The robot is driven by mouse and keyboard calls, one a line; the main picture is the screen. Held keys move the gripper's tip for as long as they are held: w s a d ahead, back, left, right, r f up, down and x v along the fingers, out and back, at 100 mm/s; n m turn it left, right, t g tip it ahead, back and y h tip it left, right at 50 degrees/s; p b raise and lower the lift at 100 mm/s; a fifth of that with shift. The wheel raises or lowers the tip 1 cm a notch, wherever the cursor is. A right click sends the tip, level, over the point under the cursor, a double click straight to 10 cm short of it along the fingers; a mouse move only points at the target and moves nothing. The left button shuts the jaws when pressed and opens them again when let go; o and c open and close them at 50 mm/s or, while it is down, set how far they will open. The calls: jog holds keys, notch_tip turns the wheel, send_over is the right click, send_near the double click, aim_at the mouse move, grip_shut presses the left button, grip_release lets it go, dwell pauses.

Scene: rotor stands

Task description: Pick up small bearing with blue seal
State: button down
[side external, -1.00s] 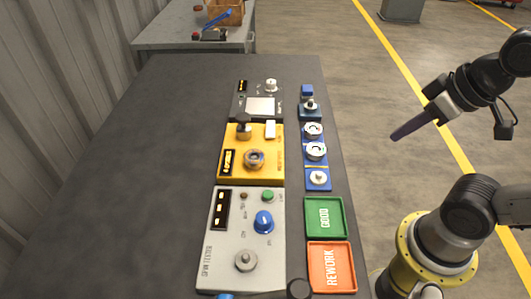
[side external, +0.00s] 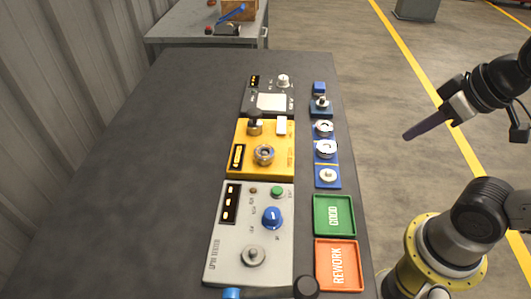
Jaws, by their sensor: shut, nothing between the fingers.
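Several round metal parts stand in a row on blue holders at the right of the table: one ring-shaped bearing (side external: 323,128), a second ring-shaped bearing (side external: 326,149) in front of it, and a smaller round part (side external: 328,175) nearest. Another ring (side external: 263,154) with a bluish tint sits on the yellow device (side external: 246,166). The seal colours are too small to tell, so I cannot say which is the small blue-sealed bearing. My gripper (side external: 406,136) is shut and empty, in the air to the right of the row, beyond the table edge.
A grey tester (side external: 225,258) with a blue knob stands in front of the yellow device. A green GOOD tray (side external: 319,216) and an orange REWORK tray (side external: 322,267) lie at the near right. A scale-like device (side external: 252,98) is behind. The table's left side is clear.

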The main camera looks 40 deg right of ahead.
jog(key=c, duration=1.5)
grip_release()
jog(key=shift+c, duration=0.2)
jog(key=o, duration=1.5)
